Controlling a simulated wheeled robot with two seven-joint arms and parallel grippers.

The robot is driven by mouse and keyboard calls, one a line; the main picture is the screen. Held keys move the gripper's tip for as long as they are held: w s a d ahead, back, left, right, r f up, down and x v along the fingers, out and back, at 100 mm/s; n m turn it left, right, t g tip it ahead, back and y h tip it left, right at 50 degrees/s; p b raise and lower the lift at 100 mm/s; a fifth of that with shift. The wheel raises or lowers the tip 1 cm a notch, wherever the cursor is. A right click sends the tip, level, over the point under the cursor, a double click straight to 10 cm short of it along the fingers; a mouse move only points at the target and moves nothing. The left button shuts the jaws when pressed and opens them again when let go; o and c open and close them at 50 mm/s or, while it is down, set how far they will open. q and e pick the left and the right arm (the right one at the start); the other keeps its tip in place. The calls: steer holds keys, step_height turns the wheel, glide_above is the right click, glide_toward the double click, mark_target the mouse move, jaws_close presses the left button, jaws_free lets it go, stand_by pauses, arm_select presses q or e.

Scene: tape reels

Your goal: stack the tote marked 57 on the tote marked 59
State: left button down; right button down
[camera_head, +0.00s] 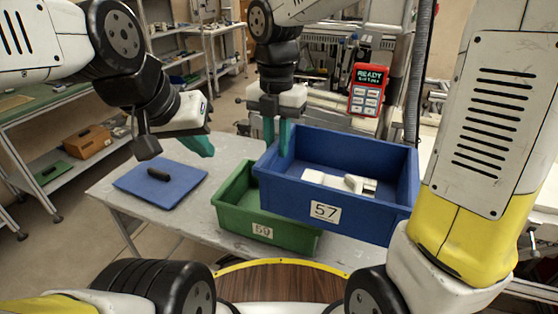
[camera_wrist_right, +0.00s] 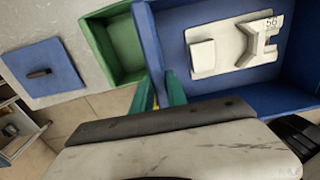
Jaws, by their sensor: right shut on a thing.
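The blue tote marked 57 (camera_head: 352,218) is above the right part of the green tote marked 59 (camera_head: 262,232) and hides some of it. The blue tote holds pale parts (camera_head: 340,183), which also show in the right wrist view (camera_wrist_right: 240,48). My right gripper (camera_head: 277,138) is shut on the blue tote's left wall, with teal fingers on either side of it. The green tote stands on the table; the visible part of its inside looks empty. My left gripper (camera_head: 198,147) is empty, left of the totes above the table; its finger gap is not clear.
A flat blue lid with a black handle (camera_head: 162,183) lies on the grey table (camera_head: 215,165), left of the green tote. A red device reading READY (camera_head: 368,90) stands behind the blue tote. Shelving with a brown box (camera_head: 88,142) is at the far left.

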steer(key=shift+w+a+r+n, duration=0.1)
steer(key=shift+w+a+n, duration=0.1)
steer(key=shift+w+n, duration=0.1)
steer(key=w+a+f, duration=0.2)
steer(key=w+a, duration=0.2)
steer(key=a, duration=0.2)
steer(key=w+a+f, duration=0.3)
steer(key=w+a, duration=0.1)
steer(key=a, duration=0.3)
steer(key=shift+w, duration=0.4)
steer(key=shift+f, duration=0.55)
steer(key=c, duration=1.3)
jaws_free()
steer(key=shift+r, duration=0.1)
